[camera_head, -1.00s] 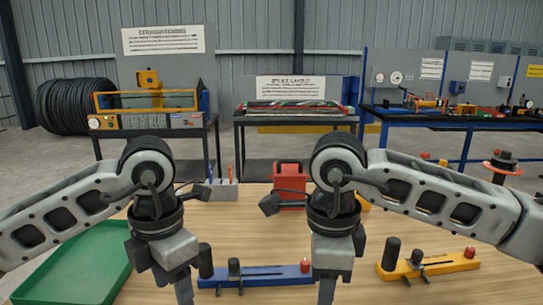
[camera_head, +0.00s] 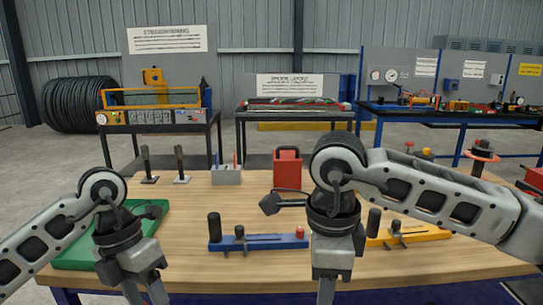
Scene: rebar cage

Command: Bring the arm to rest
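My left arm comes in from the left, and its gripper (camera_head: 146,290) points down at the lower left, in front of the table's near edge in the picture. My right gripper (camera_head: 327,288) points down right of the picture's middle, between a blue fixture and a yellow fixture in the picture. The fingertips of both grippers run off the bottom edge, so I cannot tell whether either is open or shut. I see nothing held in the visible parts of either gripper.
The wooden table (camera_head: 210,275) carries a green tray (camera_head: 75,255), the blue fixture (camera_head: 262,242), the yellow fixture (camera_head: 420,236), a red block with a handle (camera_head: 288,172), a grey holder (camera_head: 227,176) and two black-handled tools (camera_head: 147,165). Workbenches stand behind. Table wood between tray and blue fixture is clear.

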